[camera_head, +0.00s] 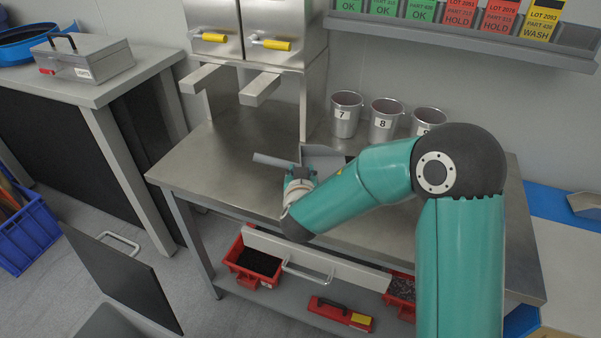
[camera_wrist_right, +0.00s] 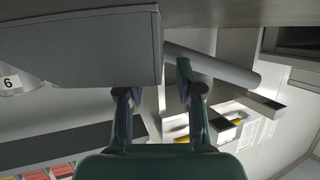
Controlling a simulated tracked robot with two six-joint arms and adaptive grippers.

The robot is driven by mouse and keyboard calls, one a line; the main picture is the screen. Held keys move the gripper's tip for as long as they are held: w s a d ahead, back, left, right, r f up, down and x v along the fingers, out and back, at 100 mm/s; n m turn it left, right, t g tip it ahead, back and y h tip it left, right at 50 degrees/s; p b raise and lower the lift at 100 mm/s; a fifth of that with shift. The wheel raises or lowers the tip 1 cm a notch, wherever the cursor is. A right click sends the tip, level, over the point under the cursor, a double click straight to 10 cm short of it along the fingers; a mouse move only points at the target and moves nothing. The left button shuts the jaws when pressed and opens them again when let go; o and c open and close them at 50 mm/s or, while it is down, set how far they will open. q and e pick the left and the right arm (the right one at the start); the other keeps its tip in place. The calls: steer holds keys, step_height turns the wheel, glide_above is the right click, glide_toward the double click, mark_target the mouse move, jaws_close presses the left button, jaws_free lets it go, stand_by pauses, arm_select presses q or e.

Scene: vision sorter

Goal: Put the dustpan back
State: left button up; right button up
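The grey dustpan (camera_head: 322,156) is at the back middle of the steel workbench, its handle (camera_head: 272,160) pointing left. My right gripper (camera_head: 300,178) is at the dustpan where handle and pan meet, partly hidden by my own arm. In the right wrist view the pan (camera_wrist_right: 85,50) fills the upper left, and the handle (camera_wrist_right: 230,68) runs to the right. The two fingers (camera_wrist_right: 155,90) stand apart there, one by the pan and one in front of the handle. The left fingertip is hidden. I cannot tell whether the dustpan touches the bench. My left gripper is not in view.
Numbered metal cups (camera_head: 346,113) stand behind on the bench's right. A steel cabinet with yellow handles (camera_head: 272,44) rises at the back. Red bins (camera_head: 254,262) and a red case (camera_head: 340,313) lie on the lower shelf. The bench (camera_head: 222,165) is clear left of the dustpan.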

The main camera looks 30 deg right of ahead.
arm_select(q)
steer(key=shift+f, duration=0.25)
arm_select(e)
steer(key=f, duration=0.1)
steer(key=s+f, duration=0.1)
steer(key=shift+a+f+g, duration=0.2)
steer(key=shift+f+g, duration=0.1)
steer(key=shift+f, duration=0.1)
steer(key=shift+s+a+r, duration=0.2)
steer(key=shift+s+r, duration=0.05)
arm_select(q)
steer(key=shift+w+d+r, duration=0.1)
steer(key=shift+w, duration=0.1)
arm_select(e)
steer(key=s+a+r, duration=0.2)
steer(key=s+r, duration=0.1)
steer(key=s+a+r, duration=0.1)
steer(key=s+r, duration=0.1)
steer(key=shift+s, duration=0.15)
